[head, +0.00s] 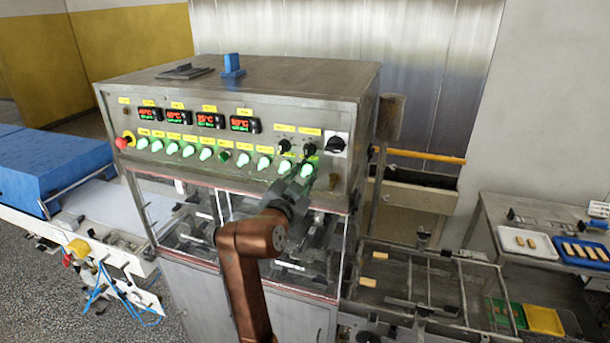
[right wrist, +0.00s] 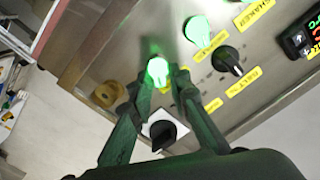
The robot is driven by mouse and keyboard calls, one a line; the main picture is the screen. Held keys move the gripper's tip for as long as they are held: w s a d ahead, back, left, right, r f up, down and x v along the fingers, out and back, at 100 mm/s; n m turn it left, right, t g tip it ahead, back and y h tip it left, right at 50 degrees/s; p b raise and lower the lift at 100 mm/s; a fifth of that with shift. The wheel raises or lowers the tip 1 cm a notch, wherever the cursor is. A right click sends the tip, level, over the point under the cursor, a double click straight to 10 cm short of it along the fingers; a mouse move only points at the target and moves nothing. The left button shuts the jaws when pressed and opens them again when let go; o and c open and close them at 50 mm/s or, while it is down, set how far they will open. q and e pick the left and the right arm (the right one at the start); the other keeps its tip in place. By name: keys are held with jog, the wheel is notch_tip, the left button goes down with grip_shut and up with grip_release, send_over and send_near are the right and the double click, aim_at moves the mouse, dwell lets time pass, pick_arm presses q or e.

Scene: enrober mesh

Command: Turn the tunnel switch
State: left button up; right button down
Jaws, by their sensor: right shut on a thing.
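The control panel (head: 230,135) of the steel machine carries a row of lit green switches, several yellow labels and some black knobs. My right gripper (head: 303,178) is at the rightmost green switch (head: 307,170) of the row. In the right wrist view my right gripper (right wrist: 160,82) has its two fingertips on either side of this lit green switch (right wrist: 157,70), shut on it. I cannot read the label of this switch, so I cannot tell whether it is the tunnel switch. My left gripper is not in view.
A black rotary knob on a white plate (head: 335,144) is close to my right gripper. Smaller black knobs (head: 309,149) sit just above the held switch. A red stop button (head: 123,143) is at the panel's far left. A neighbouring green switch (right wrist: 197,31) is close by.

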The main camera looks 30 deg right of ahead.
jog(key=c, duration=2)
grip_release()
jog(key=shift+c, duration=0.2)
jog(key=shift+a, duration=0.1)
jog(key=v, duration=0.7)
jog(key=shift+s, duration=0.25)
jog(key=shift+a, duration=0.1)
